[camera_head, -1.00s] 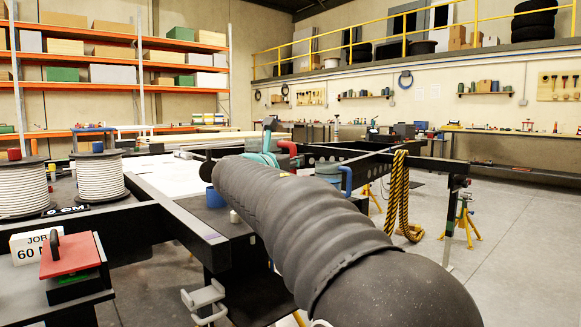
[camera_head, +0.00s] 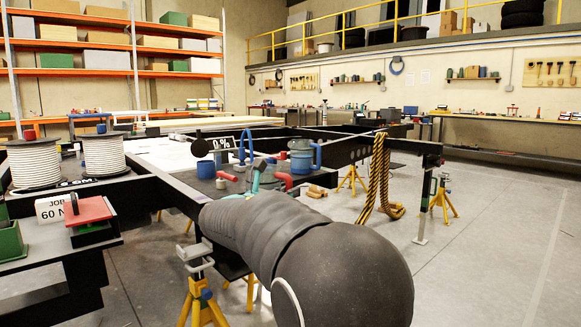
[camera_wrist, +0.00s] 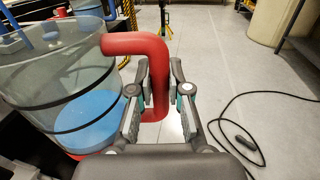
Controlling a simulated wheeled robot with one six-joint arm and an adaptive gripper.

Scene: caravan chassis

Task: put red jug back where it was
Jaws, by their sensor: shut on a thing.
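In the wrist view my gripper (camera_wrist: 161,78) is shut on the vertical part of the red jug's thick red handle (camera_wrist: 135,44). The jug's clear body (camera_wrist: 40,75) fills the left side, with dark bands, a blue disc seen in or through it and some red at its bottom edge. In the head view a red piece (camera_head: 283,180), apparently the handle, shows beside teal parts of my gripper (camera_head: 262,177). My arm hides much around it, so I cannot tell whether the jug touches the surface below.
A jug with a blue handle (camera_head: 302,157) stands close behind, with a blue mug (camera_head: 205,169) to its left. A yellow-black rope (camera_head: 381,175) hangs from the black frame. Yellow stands (camera_head: 445,200) are on the floor. A black cable (camera_wrist: 232,110) lies on the floor.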

